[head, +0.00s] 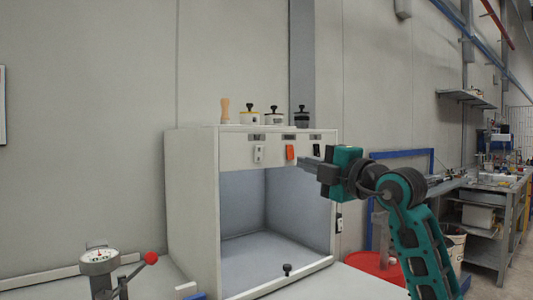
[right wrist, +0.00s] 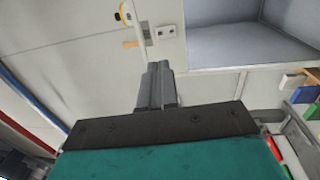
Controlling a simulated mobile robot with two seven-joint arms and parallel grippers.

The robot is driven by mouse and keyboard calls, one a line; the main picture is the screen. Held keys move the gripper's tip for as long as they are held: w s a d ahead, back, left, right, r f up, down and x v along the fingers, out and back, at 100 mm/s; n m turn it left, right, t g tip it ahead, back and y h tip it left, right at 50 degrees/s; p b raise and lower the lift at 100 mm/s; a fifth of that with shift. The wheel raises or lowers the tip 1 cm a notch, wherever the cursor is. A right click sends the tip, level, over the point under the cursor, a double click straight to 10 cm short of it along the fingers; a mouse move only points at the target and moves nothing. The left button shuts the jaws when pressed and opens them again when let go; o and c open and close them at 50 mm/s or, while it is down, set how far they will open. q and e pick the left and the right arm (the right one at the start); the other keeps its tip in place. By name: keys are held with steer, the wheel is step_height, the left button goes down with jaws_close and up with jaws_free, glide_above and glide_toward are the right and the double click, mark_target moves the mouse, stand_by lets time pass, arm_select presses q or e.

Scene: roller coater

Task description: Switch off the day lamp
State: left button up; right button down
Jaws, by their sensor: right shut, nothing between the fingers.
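The white viewing booth (head: 193,200) has a front panel with three rocker switches under small dark labels, too small to read. They are a white switch (head: 258,153), an orange-red switch (head: 290,152) and a black switch (head: 316,149). I cannot tell which one is for the day lamp. My right gripper (head: 303,162) is shut and empty, in front of the panel, its tip just below and right of the orange-red switch in the picture. In the right wrist view, its closed fingers (right wrist: 157,85) stand apart from the white switch (right wrist: 166,32). My left gripper is out of view.
A wooden peg (head: 225,110) and several knobbed pots stand on the booth's top. A dial gauge (head: 100,262) and a red-knobbed lever (head: 151,258) stand front left. A red bin (head: 375,268) is right of the booth.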

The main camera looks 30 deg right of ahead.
steer(key=p, duration=0.3)
glide_toward(260, 150)
steer(key=w, duration=0.3)
steer(key=w+r, duration=0.1)
steer(key=w, duration=0.1)
steer(key=shift+a, duration=0.25)
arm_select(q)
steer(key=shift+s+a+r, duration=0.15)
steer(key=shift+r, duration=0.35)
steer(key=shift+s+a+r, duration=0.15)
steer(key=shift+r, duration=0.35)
arm_select(e)
steer(key=shift+w, duration=0.9)
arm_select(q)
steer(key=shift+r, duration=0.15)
